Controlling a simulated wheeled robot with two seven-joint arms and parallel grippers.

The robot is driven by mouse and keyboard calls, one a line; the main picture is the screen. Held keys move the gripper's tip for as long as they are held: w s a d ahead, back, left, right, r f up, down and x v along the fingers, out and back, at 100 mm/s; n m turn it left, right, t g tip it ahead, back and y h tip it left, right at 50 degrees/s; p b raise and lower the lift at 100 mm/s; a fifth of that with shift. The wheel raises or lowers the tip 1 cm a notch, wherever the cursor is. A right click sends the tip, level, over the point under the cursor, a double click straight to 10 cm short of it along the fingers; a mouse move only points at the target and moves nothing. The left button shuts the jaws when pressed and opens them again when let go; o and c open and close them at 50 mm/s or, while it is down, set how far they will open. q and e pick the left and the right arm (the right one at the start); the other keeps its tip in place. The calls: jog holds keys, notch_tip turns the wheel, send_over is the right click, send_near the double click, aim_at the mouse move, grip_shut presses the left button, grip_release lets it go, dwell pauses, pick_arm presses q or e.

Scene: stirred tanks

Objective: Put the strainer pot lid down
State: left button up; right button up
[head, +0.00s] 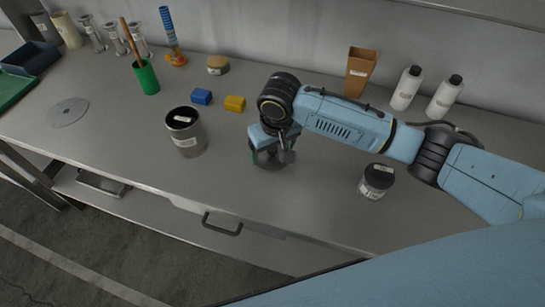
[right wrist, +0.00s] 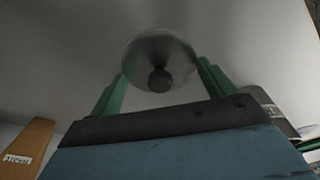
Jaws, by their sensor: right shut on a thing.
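My right gripper (head: 268,158) is low over the middle of the bench, pointing down. In the right wrist view it (right wrist: 163,88) is shut on the strainer pot lid (right wrist: 150,47), a round grey disc with a dark knob facing the camera. The green fingers stand on either side of the lid. In the head view the lid is mostly hidden by the gripper, and I cannot tell whether it touches the bench. A grey metal pot (head: 190,143) with a dark top stands upright to the left of the gripper. My left gripper is not in view.
Blue (head: 201,96) and yellow (head: 235,103) blocks lie behind the gripper. A black-topped jar (head: 376,184) stands to the right, under my arm. A green cup (head: 146,77) and a flat disc (head: 68,112) are at left. The bench (head: 115,135) is clear at front left.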

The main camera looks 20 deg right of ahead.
aim_at(273, 154)
jog(key=shift+f, duration=1.8)
jog(key=o, duration=0.9)
jog(key=shift+f, duration=0.15)
notch_tip(273, 154, up, 12)
jog(key=s+p, duration=0.1)
jog(key=shift+s+d, duration=0.15)
jog(key=shift+s, duration=0.25)
